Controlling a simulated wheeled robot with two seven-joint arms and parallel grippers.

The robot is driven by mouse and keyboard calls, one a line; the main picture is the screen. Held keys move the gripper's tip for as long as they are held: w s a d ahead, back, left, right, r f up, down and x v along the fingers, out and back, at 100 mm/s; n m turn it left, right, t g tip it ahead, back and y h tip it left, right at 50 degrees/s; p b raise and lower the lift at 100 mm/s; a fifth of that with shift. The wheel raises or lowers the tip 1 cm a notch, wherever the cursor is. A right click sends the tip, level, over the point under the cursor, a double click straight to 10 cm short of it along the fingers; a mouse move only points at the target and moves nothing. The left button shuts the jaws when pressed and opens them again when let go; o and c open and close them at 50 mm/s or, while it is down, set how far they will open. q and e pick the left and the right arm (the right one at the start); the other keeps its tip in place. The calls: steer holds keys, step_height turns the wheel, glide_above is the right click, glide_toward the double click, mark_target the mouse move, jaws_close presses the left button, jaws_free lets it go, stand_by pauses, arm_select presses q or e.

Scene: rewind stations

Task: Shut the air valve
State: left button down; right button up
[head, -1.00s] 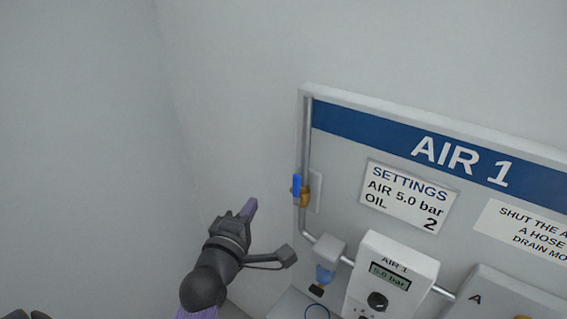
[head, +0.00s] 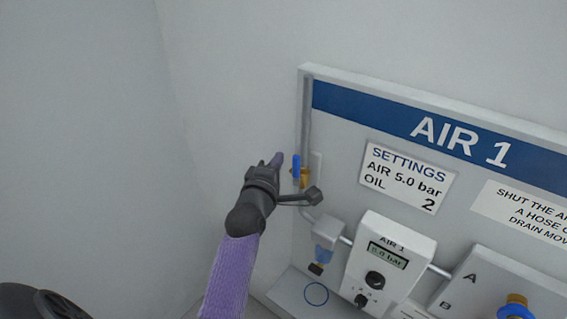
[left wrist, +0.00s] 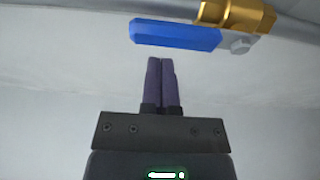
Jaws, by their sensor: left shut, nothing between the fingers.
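The air valve has a blue lever handle (head: 296,167) and a brass body (head: 304,178) on the grey pipe at the left edge of the AIR 1 panel. In the head view the handle stands upright, along the pipe. My left gripper (head: 278,158) is just left of the handle, its purple fingers shut and empty. In the left wrist view the fingertips (left wrist: 160,60) point at the blue handle (left wrist: 175,35), with a small gap showing between them. The brass body (left wrist: 236,14) is at the upper right there. My right gripper is not in view.
Bare wall (head: 230,90) lies left of the panel.

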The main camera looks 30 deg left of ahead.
mark_target(293, 164)
arm_select(q)
steer(key=shift+s+d, duration=0.15)
steer(key=shift+d, duration=0.75)
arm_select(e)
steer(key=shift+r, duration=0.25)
